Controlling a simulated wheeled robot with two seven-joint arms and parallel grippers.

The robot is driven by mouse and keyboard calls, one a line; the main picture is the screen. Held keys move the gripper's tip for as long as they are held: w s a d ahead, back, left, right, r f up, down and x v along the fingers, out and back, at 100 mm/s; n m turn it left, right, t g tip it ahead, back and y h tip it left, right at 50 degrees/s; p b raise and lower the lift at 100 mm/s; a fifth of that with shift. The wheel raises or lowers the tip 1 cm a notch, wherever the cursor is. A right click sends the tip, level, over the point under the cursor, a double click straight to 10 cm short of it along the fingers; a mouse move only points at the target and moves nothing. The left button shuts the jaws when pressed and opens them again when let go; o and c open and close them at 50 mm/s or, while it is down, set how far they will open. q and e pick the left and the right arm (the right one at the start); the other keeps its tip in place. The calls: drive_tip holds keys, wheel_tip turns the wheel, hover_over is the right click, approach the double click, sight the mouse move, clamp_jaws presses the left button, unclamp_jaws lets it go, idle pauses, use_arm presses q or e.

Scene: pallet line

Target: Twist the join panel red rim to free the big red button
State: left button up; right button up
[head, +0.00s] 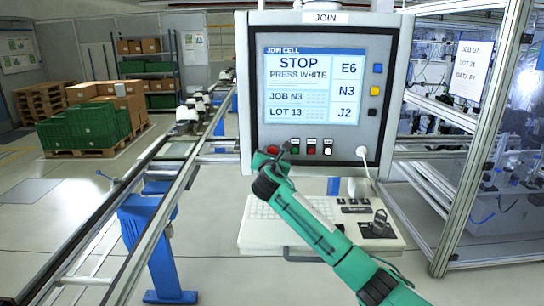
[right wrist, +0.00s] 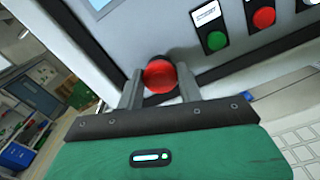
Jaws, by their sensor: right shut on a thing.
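The join panel (head: 250,100) stands upright in the middle of the head view, under a sign reading JOIN. Its screen (head: 314,86) reads STOP, PRESS WHITE. The big red button with its red rim (right wrist: 160,76) is at the panel's lower left corner; a little of its red shows in the head view (head: 272,149). My right gripper (right wrist: 159,84) is shut on the red rim, one finger on each side. In the head view the right gripper (head: 279,155) partly hides the button. I cannot tell whether the rim is turned. My left gripper is not in view.
Right of the rim sit a green button (right wrist: 216,41), a smaller red button (right wrist: 264,17) and a white button (head: 327,150). A keyboard shelf (head: 262,235) juts out below the panel. A conveyor (head: 150,170) runs at left; a framed cell (head: 490,130) stands at right.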

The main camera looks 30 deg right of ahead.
drive_tip(key=shift+m, duration=0.5)
drive_tip(key=o, duration=1)
drive_tip(key=shift+w, duration=0.1)
drive_tip(key=b+v, duration=0.5)
drive_tip(key=v, duration=0.8)
drive_tip(key=shift+s+a, duration=0.2)
drive_tip(key=shift+s, duration=0.2)
drive_tip(key=shift+f, duration=0.15)
